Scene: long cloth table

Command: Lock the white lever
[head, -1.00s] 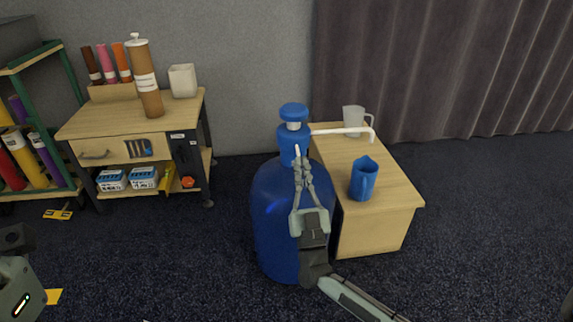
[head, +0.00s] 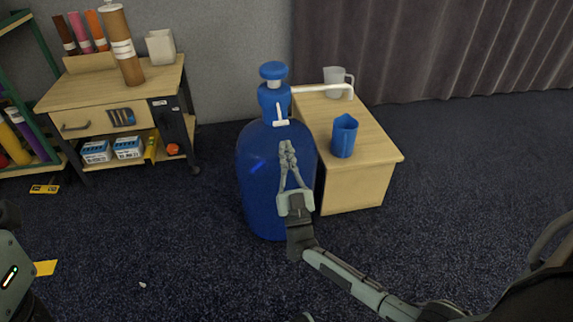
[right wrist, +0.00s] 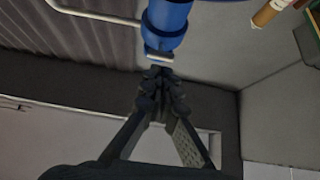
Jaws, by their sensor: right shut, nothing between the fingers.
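The white lever (head: 281,122) sits on the front of the neck of a large blue bottle (head: 262,185). In the head view it shows as a short upright stem with a small crosswise bar at its lower end. In the right wrist view the lever (right wrist: 160,57) is a short pale bar below the blue neck (right wrist: 166,25), just beyond the fingertips. My right gripper (head: 287,148) is shut and empty, in front of the bottle's shoulder and a little below the lever in the picture. Contact cannot be made out. My left gripper is not in view.
A white spout pipe (head: 320,89) runs right from the neck over a wooden cabinet (head: 355,190). A wooden workbench (head: 110,85) is at left.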

